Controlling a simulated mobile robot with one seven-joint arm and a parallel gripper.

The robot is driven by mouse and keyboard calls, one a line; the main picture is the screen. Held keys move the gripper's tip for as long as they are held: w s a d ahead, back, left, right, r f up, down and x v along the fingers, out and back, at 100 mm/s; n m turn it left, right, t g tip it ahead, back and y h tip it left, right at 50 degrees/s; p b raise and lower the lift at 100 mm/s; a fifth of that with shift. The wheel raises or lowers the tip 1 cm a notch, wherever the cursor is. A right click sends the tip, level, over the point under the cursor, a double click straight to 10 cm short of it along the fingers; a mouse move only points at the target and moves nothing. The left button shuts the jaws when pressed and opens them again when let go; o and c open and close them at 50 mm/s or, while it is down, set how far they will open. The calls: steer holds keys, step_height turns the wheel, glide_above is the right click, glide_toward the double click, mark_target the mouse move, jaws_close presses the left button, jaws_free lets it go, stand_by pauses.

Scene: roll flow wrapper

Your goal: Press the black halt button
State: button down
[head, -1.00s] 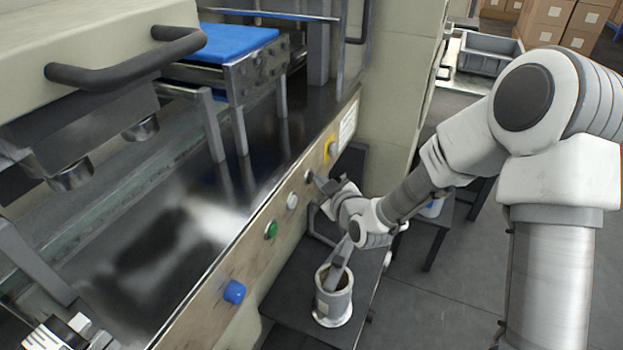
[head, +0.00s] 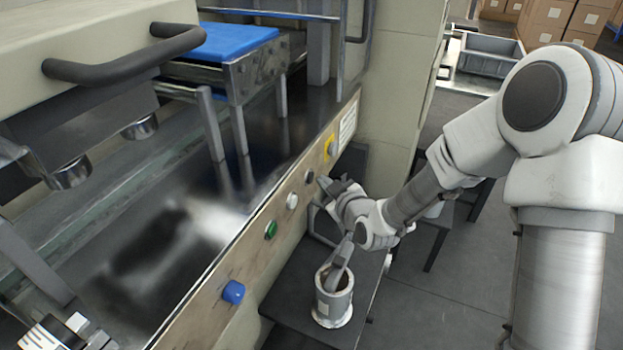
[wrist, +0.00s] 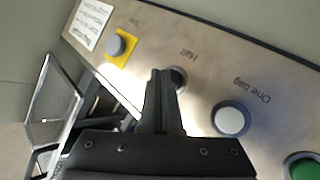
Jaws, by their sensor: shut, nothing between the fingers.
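The black halt button (head: 309,176) sits on the tan control panel (head: 203,303), between a white button and a yellow-plated one. In the wrist view the black button (wrist: 181,78) is partly hidden behind my fingertips, below the printed word "Halt". My gripper (head: 322,183) is shut and empty. In the head view a small gap shows between its tips and the button. In the wrist view the closed fingers (wrist: 163,76) point at the panel, overlapping the button's left side.
The white button (wrist: 230,119) and green button (wrist: 304,168) lie to one side of the halt button, the yellow-plated button (wrist: 116,46) to the other. A blue button (head: 233,292) is farther along. A cup-like container (head: 333,296) stands on the dark stand below my gripper.

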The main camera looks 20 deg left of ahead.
steer(key=shift+d, duration=0.2)
steer(key=d, duration=0.5)
steer(key=shift+s, duration=0.35)
stand_by(0.6)
